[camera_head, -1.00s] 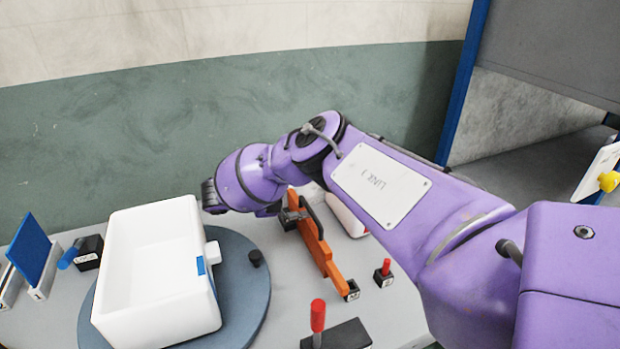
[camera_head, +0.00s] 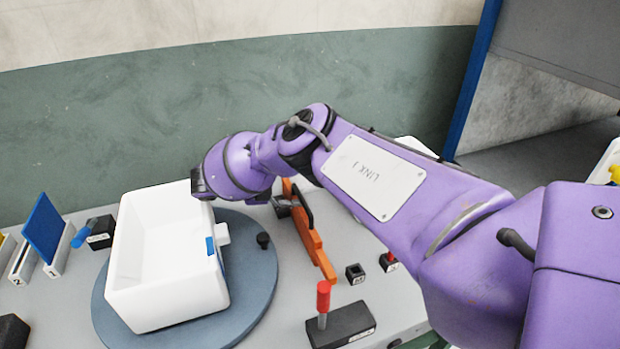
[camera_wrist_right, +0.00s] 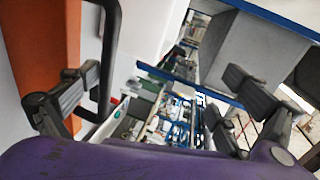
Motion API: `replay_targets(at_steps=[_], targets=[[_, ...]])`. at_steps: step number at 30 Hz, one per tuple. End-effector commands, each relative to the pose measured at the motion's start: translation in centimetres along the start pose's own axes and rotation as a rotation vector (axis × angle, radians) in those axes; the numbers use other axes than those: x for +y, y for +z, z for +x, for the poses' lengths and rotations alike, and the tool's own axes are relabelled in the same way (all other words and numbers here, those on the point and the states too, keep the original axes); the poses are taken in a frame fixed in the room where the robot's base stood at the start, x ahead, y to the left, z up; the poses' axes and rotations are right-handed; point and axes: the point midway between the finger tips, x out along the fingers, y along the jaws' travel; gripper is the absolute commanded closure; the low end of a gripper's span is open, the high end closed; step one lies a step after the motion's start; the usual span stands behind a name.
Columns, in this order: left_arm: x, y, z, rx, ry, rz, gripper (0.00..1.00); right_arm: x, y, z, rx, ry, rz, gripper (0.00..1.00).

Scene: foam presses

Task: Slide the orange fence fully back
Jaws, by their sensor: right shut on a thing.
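The orange fence (camera_head: 318,252) stands on the grey table between the white foam box and the small black blocks. Its upper part is partly hidden by my right arm. A black handle (camera_head: 305,207) is on its side. My right gripper (camera_head: 285,203) is at this handle, shut on it, though my wrist hides much of the grip. In the right wrist view, the orange face (camera_wrist_right: 45,50) fills the left edge, and the black handle (camera_wrist_right: 108,60) runs beside the gripper's left finger. My left gripper is not in view.
The white box (camera_head: 165,305) sits on a round blue-grey turntable (camera_head: 255,285) left of the fence. A black block (camera_head: 345,326) with a red lever (camera_head: 323,297) stands in front. A small black socket block (camera_head: 355,273) is right of the fence's near end. A blue panel (camera_head: 42,228) stands at left.

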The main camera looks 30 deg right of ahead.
Motion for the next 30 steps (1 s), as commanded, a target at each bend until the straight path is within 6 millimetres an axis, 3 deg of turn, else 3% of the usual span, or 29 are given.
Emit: replay_targets(at_steps=[1, 7, 11, 12, 17, 30], targets=[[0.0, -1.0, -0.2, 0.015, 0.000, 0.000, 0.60, -3.1, 0.1, -1.4, 0.011, -0.019, 0.030, 0.21], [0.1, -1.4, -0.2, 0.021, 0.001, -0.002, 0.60, -3.0, 0.2, -2.9, 0.009, -0.018, 0.030, 0.26], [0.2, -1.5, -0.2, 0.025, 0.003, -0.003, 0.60, -2.5, 0.1, -3.7, 0.009, -0.016, 0.025, 0.66], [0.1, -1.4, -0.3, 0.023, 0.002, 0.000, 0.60, -2.2, 0.1, -4.0, 0.010, -0.016, 0.022, 0.82], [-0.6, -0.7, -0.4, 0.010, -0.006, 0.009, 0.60, -1.7, 0.1, -4.5, 0.010, -0.016, 0.016, 0.82], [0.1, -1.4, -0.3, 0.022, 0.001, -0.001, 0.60, -1.3, 0.0, -4.7, 0.010, -0.013, 0.012, 0.82]])
